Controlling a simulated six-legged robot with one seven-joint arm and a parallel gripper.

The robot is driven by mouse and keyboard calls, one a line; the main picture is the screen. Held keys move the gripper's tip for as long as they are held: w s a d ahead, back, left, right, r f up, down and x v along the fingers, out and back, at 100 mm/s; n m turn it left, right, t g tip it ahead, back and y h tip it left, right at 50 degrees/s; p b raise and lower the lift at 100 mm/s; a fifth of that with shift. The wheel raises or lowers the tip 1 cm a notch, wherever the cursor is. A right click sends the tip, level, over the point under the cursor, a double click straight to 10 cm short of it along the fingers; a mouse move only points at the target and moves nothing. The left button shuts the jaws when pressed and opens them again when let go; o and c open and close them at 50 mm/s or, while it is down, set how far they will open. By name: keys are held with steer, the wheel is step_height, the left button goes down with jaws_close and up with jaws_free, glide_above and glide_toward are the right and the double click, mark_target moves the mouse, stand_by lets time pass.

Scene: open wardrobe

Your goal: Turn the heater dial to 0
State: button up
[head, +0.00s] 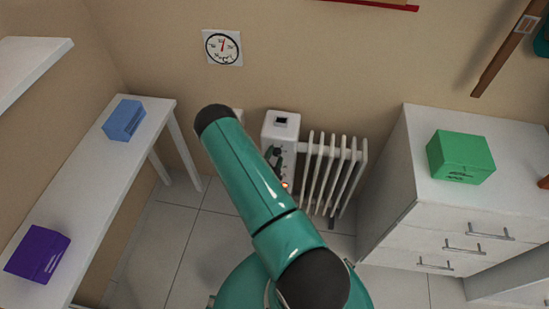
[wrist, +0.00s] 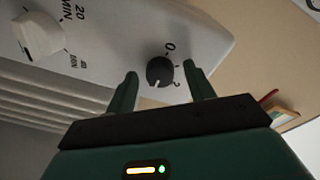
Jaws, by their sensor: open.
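The white heater (head: 281,128) stands against the wall, its fins to the right of its control box. In the wrist view, a small dark round dial (wrist: 160,71) sits on its white panel (wrist: 112,30). A 0 is printed above the dial and a 2 at its lower right. The dial's white mark is at its lower edge, away from the 0. My gripper (wrist: 159,73) is open, with one finger on each side of the dial and a visible gap to each. In the head view, my arm hides part of the heater front.
A white knob (wrist: 40,36) with MIN and 20 markings is on the same panel. A drawer cabinet (head: 450,225) bearing a green box (head: 460,157) stands right. A white bench (head: 95,185) with blue (head: 123,120) and purple (head: 38,254) boxes stands left.

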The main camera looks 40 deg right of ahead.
steer(key=c, duration=1)
steer(key=shift+o, duration=0.2)
